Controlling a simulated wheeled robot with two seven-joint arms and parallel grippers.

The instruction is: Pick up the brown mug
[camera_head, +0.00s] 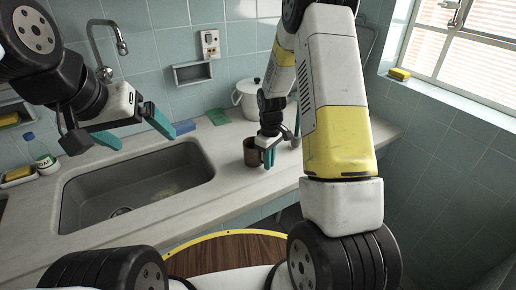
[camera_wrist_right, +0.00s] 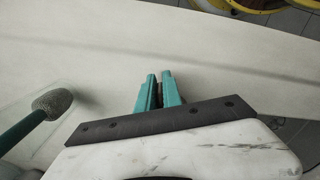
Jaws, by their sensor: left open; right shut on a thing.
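The brown mug (camera_head: 251,152) is upright at the counter's front part, right of the sink. My right gripper (camera_head: 268,157) is at the mug's right side, shut on it. In the right wrist view the fingers (camera_wrist_right: 159,92) are nearly together, with a small dark sliver between them; most of the mug is hidden there. I cannot tell which part of the mug is held, or whether its base touches the counter. My left gripper (camera_head: 135,131) is open and empty above the sink, far left of the mug.
The sink (camera_head: 190,172) is sunk in the counter on the left. A white lidded pot (camera_head: 246,100) stands behind the mug. A green sponge (camera_head: 218,117) and a blue cloth (camera_head: 184,127) lie near the wall. A brush with a grey head (camera_wrist_right: 52,103) is left of my right gripper.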

